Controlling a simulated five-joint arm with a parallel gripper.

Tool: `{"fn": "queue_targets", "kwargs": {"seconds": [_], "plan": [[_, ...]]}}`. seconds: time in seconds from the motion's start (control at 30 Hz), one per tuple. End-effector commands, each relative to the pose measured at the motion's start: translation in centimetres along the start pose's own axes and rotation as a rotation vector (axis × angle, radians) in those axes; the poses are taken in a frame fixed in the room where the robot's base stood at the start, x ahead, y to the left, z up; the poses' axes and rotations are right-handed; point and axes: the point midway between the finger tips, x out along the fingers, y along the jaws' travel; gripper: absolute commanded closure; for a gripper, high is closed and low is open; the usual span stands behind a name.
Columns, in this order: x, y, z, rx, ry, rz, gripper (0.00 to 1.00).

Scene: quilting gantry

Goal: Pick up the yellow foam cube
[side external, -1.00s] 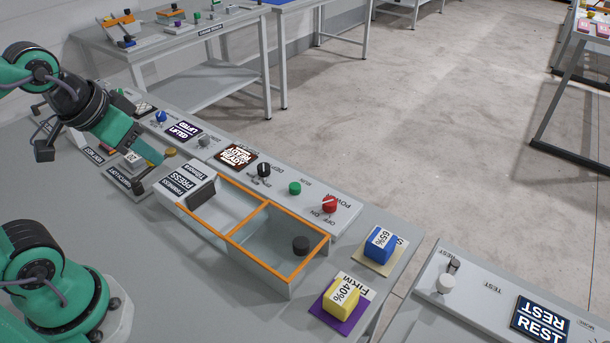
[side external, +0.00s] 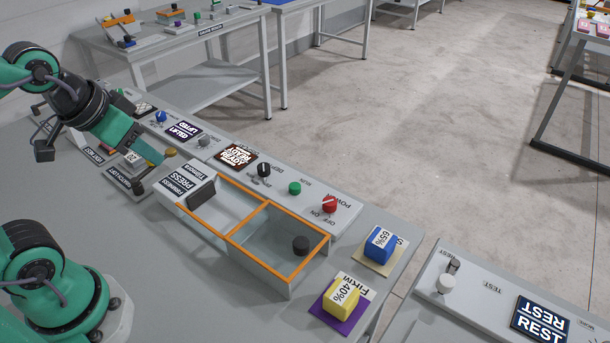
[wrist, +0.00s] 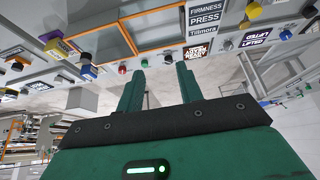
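The yellow foam cube (side external: 341,298), marked 40%, sits on a purple pad (side external: 350,320) at the front right of the bench in the side view. It shows small at the upper left in the wrist view (wrist: 50,37). My gripper (side external: 152,154) is far to the left of the cube, above the left part of the console. In the wrist view my gripper (wrist: 160,72) has its two green fingers apart with nothing between them.
A blue cube (side external: 380,244), marked 65%, sits on a tan pad beyond the yellow cube. An orange-rimmed tray (side external: 262,279) with a dark round piece lies between my gripper and the cubes. Console knobs, including a red one (side external: 330,203), line the back.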

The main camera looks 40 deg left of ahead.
Motion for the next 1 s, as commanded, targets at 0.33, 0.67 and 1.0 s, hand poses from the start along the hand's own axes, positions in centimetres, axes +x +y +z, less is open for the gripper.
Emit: {"fn": "queue_targets", "kwargs": {"seconds": [0.33, 0.67, 1.0], "plan": [[0.0, 0.0, 0.0, 0.0, 0.0, 0.0, 0.29], [0.1, 0.2, -0.3, 0.0, -0.006, 0.005, 0.29], [1.3, 3.2, -3.2, -0.007, -0.078, 0.049, 0.29]]}}
